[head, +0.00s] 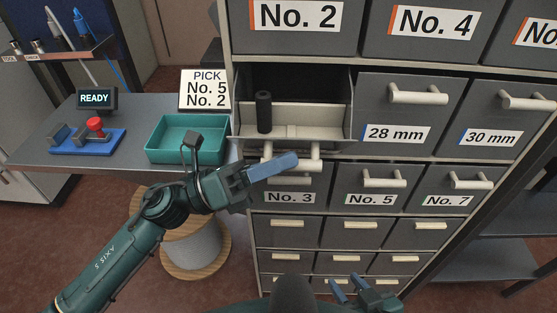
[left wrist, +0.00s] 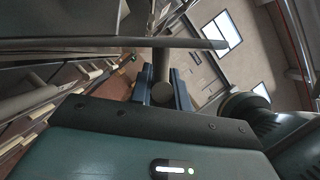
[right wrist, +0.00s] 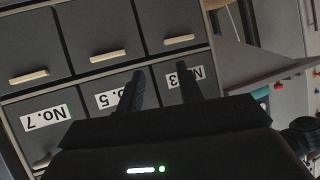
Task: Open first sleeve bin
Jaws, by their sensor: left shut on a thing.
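A grey bin (head: 338,122) in the cabinet's second row is pulled out, left of the bin marked 28 mm. One black upright cylinder (head: 264,112) stands inside it at the left, near a light inner divider. My left gripper (head: 283,163) is shut on the pale bar handle (head: 312,164) of this bin. In the left wrist view the two blue fingers sit on either side of the round handle (left wrist: 163,93). The bin's own front label is hidden. My right gripper (head: 347,284) is low in front of the cabinet, open and empty; its spread fingers show in the right wrist view (right wrist: 162,75).
Shut drawers No. 3 (head: 288,198), No. 5 (head: 370,200) and No. 7 (head: 449,201) lie below. The 28 mm bin (head: 397,134) is shut. A teal tray (head: 160,157), a PICK sign (head: 205,90) and a red button (head: 95,124) are on the left bench.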

